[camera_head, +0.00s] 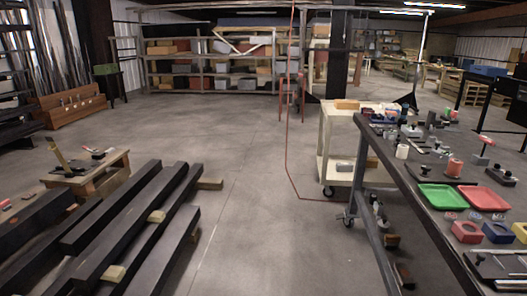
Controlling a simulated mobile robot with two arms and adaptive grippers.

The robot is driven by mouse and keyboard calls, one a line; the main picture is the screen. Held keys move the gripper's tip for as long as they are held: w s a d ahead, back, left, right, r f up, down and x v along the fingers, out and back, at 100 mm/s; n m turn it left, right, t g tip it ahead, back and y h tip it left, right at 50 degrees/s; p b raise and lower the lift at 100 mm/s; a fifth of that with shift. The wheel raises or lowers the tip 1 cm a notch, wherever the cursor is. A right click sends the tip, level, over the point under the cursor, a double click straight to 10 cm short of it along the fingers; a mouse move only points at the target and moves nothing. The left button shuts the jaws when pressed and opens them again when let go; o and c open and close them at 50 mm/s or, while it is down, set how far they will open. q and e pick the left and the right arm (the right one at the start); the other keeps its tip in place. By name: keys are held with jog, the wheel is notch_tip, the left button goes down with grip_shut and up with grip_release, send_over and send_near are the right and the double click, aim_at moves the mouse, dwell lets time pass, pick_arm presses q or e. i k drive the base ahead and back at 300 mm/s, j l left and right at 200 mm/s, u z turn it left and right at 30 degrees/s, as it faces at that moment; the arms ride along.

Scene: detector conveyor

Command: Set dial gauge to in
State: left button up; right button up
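I cannot make out a dial gauge in this view; the small items on the dark workbench (400,185) at the right are too small to tell apart. That bench carries a green tray (441,197), a red tray (484,198), and red and blue blocks with round openings, the red one (466,232) and the blue one (498,232). A white cylinder (402,151) and a red cylinder (455,168) stand farther back on it. Neither of my grippers is in view.
A cream wheeled cart (340,135) stands beyond the bench. Dark beams (130,225) with wooden spacers lie at the lower left, near a small wooden table (112,162). Shelves (215,85) with boxes line the back. The concrete floor (250,210) between is clear.

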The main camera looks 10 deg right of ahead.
aim_at(437, 153)
jog(key=i+z, duration=0.4)
jog(key=i+j+z, duration=0.1)
jog(key=i+z, duration=0.15)
jog(key=z, duration=0.15)
jog(key=i+j+z, duration=0.25)
jog(key=z, duration=0.15)
jog(key=i+j+z, duration=0.3)
jog(key=z, duration=0.15)
